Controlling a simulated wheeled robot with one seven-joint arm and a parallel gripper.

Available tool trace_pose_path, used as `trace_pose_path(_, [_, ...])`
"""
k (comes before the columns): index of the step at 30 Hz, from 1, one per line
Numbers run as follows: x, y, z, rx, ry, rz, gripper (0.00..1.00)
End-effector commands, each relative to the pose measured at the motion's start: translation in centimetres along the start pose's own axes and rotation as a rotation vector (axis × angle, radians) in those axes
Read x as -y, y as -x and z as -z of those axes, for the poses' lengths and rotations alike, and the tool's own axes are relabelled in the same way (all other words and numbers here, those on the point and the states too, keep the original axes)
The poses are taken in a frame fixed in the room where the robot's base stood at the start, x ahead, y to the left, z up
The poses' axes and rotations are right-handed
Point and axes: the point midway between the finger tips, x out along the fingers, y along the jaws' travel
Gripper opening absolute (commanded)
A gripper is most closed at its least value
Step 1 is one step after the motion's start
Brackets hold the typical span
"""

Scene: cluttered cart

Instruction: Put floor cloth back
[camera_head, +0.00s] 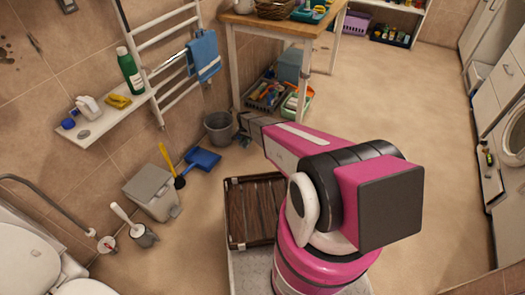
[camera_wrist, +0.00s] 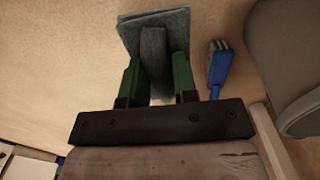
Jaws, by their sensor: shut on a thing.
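The floor cloth (camera_wrist: 153,55) is grey and folded. In the wrist view it is pinched between the green fingers of my gripper (camera_wrist: 155,82), with its wider part beyond the fingertips. In the head view my gripper (camera_head: 243,136) is low over the floor, just right of a grey bucket (camera_head: 218,129). There the cloth is small and mostly hard to make out. The bucket also shows at the right of the wrist view (camera_wrist: 294,55), apart from the cloth. I cannot tell whether the cloth touches the floor.
A blue brush (camera_wrist: 218,70) lies between cloth and bucket. A blue dustpan (camera_head: 203,159) lies near the wall. Crates (camera_head: 266,97) stand under the wooden table (camera_head: 272,20). A blue towel (camera_head: 204,56) hangs on the rail. The floor to the right (camera_head: 410,110) is clear.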

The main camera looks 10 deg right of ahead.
Motion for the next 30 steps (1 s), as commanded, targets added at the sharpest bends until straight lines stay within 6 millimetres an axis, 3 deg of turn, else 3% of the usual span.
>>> trace_pose_path(5, [-0.4, -1.8, 1.0, -0.002, -0.013, 0.003, 0.00])
trace_pose_path(19, [-6.0, -7.0, 7.9, -0.002, -0.012, 0.002, 0.00])
trace_pose_path(30, [-7.1, -9.1, 9.2, -0.002, -0.009, 0.002, 0.00])
